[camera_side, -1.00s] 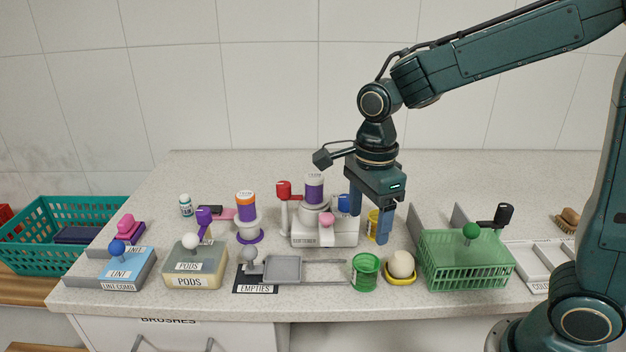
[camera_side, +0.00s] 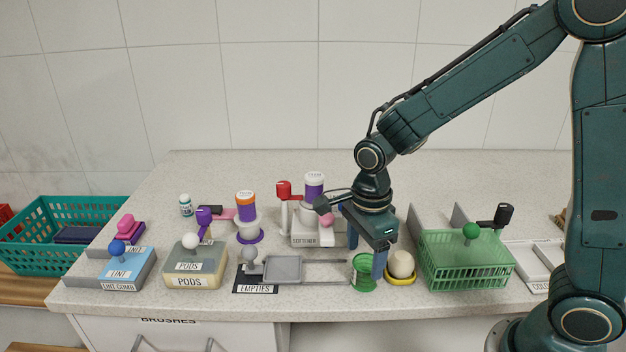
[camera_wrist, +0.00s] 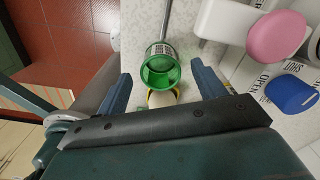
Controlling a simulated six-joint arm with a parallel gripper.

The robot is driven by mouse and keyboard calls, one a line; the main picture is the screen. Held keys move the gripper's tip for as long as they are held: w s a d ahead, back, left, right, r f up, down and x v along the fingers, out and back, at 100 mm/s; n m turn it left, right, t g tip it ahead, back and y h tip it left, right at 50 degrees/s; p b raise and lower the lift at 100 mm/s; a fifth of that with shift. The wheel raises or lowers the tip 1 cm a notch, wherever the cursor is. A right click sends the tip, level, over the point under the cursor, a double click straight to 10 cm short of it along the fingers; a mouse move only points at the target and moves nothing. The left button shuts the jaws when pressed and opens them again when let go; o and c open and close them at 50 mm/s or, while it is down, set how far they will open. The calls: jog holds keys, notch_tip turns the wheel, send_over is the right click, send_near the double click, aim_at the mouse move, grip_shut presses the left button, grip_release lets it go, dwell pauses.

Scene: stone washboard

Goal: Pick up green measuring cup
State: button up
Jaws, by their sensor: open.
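The green measuring cup (camera_side: 362,283) stands upright near the counter's front edge, partly covered by one finger in the side view. In the wrist view the cup (camera_wrist: 160,72) shows its open round mouth and hollow inside, lying between the directions of the two blue fingers. My gripper (camera_side: 365,262) points down with its fingers spread, low over the cup from behind. In the wrist view my gripper (camera_wrist: 160,76) is open and holds nothing. Whether a finger touches the cup cannot be told.
A pale ball in a yellow dish (camera_side: 401,275) stands close right of the cup. A grey tray with rails (camera_side: 285,270) lies close to its left. The softener stand (camera_side: 305,240) is behind, and a green basket (camera_side: 466,268) stands further right.

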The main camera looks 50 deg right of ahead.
jog(key=shift+f, duration=2.45)
jog(key=c, duration=1)
